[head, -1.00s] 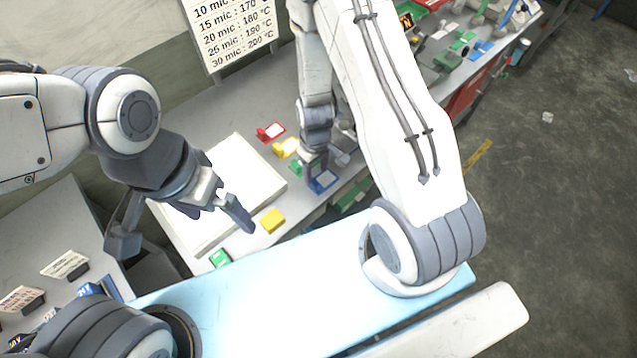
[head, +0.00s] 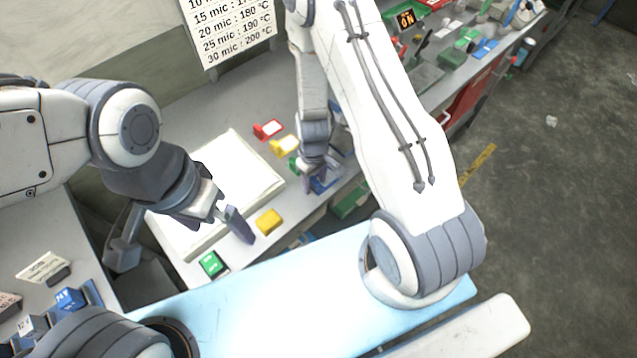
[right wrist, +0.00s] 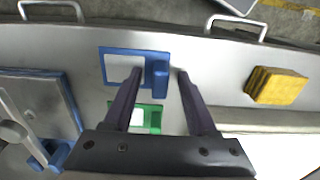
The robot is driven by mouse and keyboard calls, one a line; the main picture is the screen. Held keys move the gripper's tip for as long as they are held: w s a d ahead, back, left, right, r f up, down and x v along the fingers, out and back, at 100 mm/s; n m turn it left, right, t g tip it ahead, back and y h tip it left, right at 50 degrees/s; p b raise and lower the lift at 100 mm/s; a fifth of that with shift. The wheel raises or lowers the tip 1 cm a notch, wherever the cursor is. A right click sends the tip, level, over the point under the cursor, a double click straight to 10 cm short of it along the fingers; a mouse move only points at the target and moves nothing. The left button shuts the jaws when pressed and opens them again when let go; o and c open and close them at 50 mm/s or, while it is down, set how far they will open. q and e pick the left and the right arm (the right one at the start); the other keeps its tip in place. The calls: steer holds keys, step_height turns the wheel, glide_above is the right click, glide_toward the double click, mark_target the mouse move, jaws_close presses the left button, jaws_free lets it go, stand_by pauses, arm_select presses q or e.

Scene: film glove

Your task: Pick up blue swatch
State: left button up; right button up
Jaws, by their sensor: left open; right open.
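The blue swatch (right wrist: 110,52) lies flat on the grey bench, a blue frame around a white panel with a raised blue block along one side. In the head view the blue swatch (head: 324,187) is mostly covered by my right gripper (head: 317,182). In the right wrist view my right gripper (right wrist: 158,73) is open, with one finger on each side of the raised block; I cannot tell whether they touch it. My left gripper (head: 226,224) is open and empty, above the bench by the white slab.
A green swatch (right wrist: 150,117) lies close to the blue one. A red swatch (head: 268,130) and a yellow swatch (head: 284,146) lie further back. A yellow block (head: 269,221) and a green-black item (head: 212,264) lie near the white slab (head: 232,172).

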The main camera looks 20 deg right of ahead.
jaws_close()
steer(key=shift+r, duration=0.15)
